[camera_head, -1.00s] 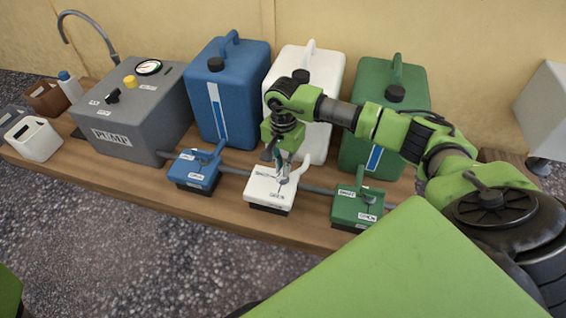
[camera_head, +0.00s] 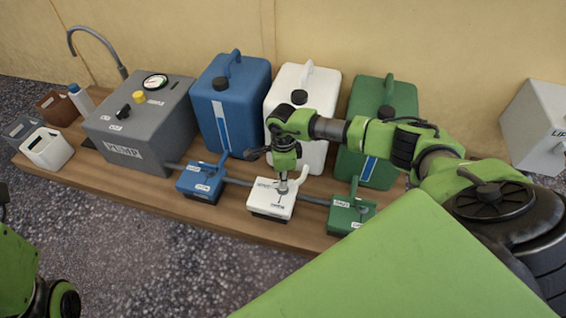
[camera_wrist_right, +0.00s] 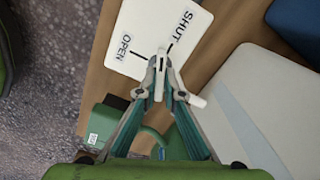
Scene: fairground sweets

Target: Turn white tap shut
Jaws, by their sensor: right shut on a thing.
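The white tap (camera_head: 262,203) is a white box on the wooden bench, in the middle of a row of three taps. Its top also shows in the right wrist view (camera_wrist_right: 143,32), with the words SHUT and OPEN and a dark line by each. My right gripper (camera_head: 284,188) points down over it, shut on the white tap's handle (camera_wrist_right: 196,100). The fingertips (camera_wrist_right: 160,78) hide part of the handle, so its exact angle is hard to tell. My left gripper is not in view; only part of that arm shows at the left edge.
The blue tap (camera_head: 203,182) stands to the left and the green tap (camera_head: 350,214) close to the right. Behind stand blue (camera_head: 247,105), white (camera_head: 322,90) and green (camera_head: 362,115) canisters. A grey pump box (camera_head: 150,125) stands further left.

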